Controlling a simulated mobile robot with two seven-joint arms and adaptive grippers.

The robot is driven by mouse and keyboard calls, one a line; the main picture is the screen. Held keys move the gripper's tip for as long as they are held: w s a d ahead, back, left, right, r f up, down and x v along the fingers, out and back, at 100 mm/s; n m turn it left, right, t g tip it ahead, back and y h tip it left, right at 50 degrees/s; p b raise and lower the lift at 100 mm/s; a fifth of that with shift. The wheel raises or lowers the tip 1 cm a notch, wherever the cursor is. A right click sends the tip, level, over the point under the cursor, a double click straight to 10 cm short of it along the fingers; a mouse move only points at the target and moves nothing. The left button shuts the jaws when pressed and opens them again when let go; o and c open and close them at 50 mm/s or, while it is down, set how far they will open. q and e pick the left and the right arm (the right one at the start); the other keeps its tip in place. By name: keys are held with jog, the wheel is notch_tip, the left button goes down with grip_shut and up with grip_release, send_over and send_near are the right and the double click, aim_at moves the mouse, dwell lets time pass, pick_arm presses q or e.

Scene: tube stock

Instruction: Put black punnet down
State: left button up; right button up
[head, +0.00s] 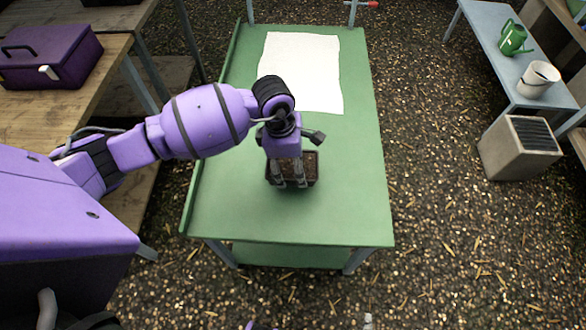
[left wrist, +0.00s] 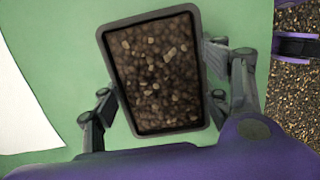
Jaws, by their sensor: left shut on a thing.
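The black punnet (head: 316,168) is a dark, rectangular tub filled with brown pebble-like pieces, over the front middle of the green table (head: 340,215). My left gripper (head: 290,180) points down and its two fingers are shut on the punnet. In the left wrist view the punnet (left wrist: 170,131) is slightly turned, with a finger of the left gripper (left wrist: 163,85) against each long side. Its underside is hidden, so I cannot tell whether it touches the table.
A white sheet (head: 302,70) lies at the back of the green table. A wooden bench (head: 85,85) with a purple box (head: 50,55) stands left. A blue bench at right holds a green watering can (head: 512,38) and a white pot (head: 538,80). The table's front and right are clear.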

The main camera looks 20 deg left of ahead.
aim_at(293, 171)
pick_arm(q)
jog(key=shift+w+d+f, duration=0.1)
jog(key=shift+f, duration=1.5)
jog(key=shift+f, duration=0.2)
jog(key=o, duration=1.4)
jog(key=shift+c, duration=0.2)
jog(key=r, duration=0.4)
jog(key=a+r, duration=0.1)
jog(key=r, duration=0.7)
jog(key=shift+s+a+r, duration=0.15)
jog(key=shift+s+a, duration=0.15)
jog(key=shift+a, duration=0.1)
